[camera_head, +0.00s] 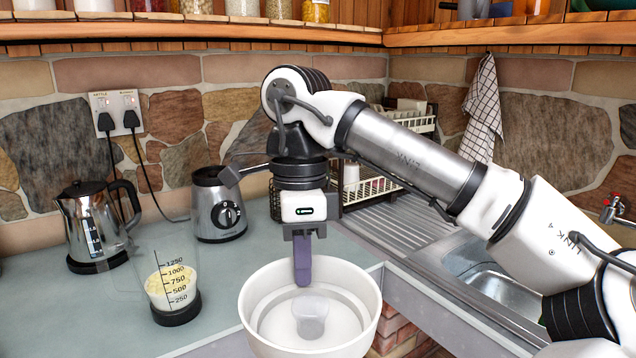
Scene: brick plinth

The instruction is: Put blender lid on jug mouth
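The blender jug (174,288) stands upright on the counter at the lower left. It is clear, with dark volume marks, pale yellow pieces inside and a black base; its clear rim is hard to make out. A pale disc with a raised translucent knob (310,312), which looks like the blender lid, lies inside a large white bowl (252,310). My gripper (303,280) points down over the bowl, its tip just above the knob in the picture. I see the fingers edge-on as one purple-grey strip, so their gap is hidden. Contact with the knob cannot be told.
A steel kettle (98,225) and the blender motor base (218,205) stand behind the jug. A dish rack (365,185) and a sink (490,288) lie behind my arm. The counter between jug and bowl is clear. Brickwork (400,335) shows right of the bowl.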

